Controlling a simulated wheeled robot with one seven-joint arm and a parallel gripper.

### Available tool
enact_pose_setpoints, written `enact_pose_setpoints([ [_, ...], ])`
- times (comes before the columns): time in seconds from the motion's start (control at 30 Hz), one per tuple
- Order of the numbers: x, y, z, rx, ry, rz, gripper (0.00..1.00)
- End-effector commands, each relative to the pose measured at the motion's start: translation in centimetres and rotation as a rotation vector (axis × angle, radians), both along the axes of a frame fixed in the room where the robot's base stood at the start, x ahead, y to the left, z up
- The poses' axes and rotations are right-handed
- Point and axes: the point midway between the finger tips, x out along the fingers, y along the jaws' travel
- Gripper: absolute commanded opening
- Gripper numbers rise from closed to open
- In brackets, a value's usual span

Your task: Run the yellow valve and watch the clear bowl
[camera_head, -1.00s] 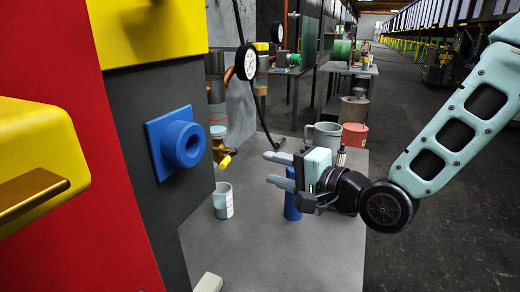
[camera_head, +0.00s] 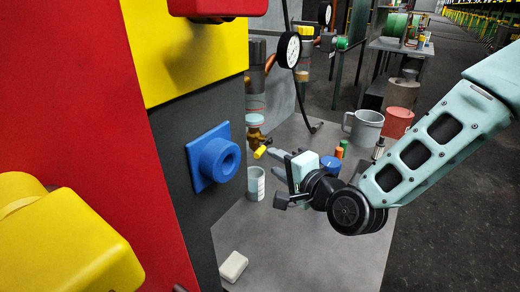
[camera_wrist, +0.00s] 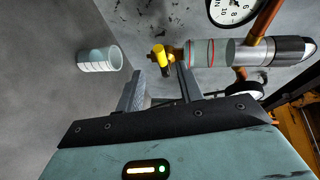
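The yellow valve (camera_head: 260,152) is a small yellow handle on a brass fitting under the clear bowl (camera_head: 256,96), a see-through cylinder with a red line. In the wrist view the yellow handle (camera_wrist: 162,60) shows just beyond and between my fingertips, with the bowl (camera_wrist: 201,53) to its right. My gripper (camera_head: 277,164) is open and empty, just right of the handle; its fingers also show in the wrist view (camera_wrist: 161,82). I cannot tell whether it touches the handle. A clear beaker (camera_head: 255,184) stands on the table below the valve, and also shows in the wrist view (camera_wrist: 99,60).
A blue round fitting (camera_head: 216,160) juts from the dark panel at left. A dial gauge (camera_head: 289,50) hangs beside the bowl. A grey mug (camera_head: 364,130), a red pot (camera_head: 397,122) and small cylinders stand behind my arm. A white block (camera_head: 233,266) lies near the front; the grey table (camera_head: 300,245) is clear there.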

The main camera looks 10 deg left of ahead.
Motion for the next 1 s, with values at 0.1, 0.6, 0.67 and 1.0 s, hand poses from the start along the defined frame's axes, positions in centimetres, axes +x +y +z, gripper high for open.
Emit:
enact_pose_setpoints([
  [0.1,1.7,1.9,-0.3,0.002,0.001,0.0,0.37],
  [0.6,5.3,5.8,-1.3,0.0,0.0,0.0,0.37],
  [0.67,5.3,5.8,-1.3,0.0,0.0,0.0,0.37],
  [1.0,5.3,5.8,-1.3,0.0,0.0,0.0,0.0],
])
